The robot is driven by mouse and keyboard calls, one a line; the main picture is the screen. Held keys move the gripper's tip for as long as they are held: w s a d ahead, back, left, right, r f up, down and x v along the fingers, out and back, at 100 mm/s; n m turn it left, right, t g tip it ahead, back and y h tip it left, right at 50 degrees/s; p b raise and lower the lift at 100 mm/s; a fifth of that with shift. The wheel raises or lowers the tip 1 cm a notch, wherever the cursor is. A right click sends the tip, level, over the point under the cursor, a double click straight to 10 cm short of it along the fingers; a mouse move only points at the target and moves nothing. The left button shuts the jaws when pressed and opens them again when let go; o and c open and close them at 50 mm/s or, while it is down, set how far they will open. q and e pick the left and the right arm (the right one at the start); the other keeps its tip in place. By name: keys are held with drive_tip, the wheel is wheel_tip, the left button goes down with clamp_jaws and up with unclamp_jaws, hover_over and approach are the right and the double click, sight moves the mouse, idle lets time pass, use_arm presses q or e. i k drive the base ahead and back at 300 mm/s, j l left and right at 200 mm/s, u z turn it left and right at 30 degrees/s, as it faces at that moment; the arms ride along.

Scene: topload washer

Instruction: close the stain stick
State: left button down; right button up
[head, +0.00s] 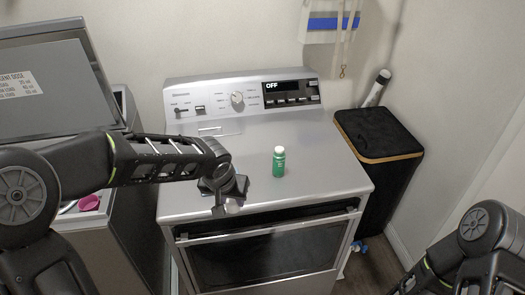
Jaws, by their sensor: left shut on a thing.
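A small green bottle (279,166) with a white top stands upright on the white top of the appliance (315,180), right of my left gripper. It looks like the stain stick. My left gripper (231,205) is over the front part of the appliance top, pointing down, apart from the bottle. It is shut on a small pale thing at its tips; the thing is mostly hidden and I cannot tell what it is. My right arm shows at the lower right, but its gripper is out of the frame.
A control panel (240,99) stands along the back of the appliance. At left is a washer with a raised lid (55,85) and a pink item (88,203). A black bin (380,135) stands to the right. The appliance top around the bottle is clear.

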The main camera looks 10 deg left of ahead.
sight(279, 155)
drive_tip(key=j+z, duration=0.1)
drive_tip(key=j, duration=0.45)
drive_tip(key=k+j, duration=0.1)
drive_tip(key=j, duration=0.5)
drive_tip(key=k+j+z, duration=0.15)
drive_tip(key=j, duration=0.4)
drive_tip(key=i+j, duration=0.1)
drive_tip(key=j, duration=0.15)
drive_tip(key=i+j+z, duration=0.1)
drive_tip(key=j, duration=0.2)
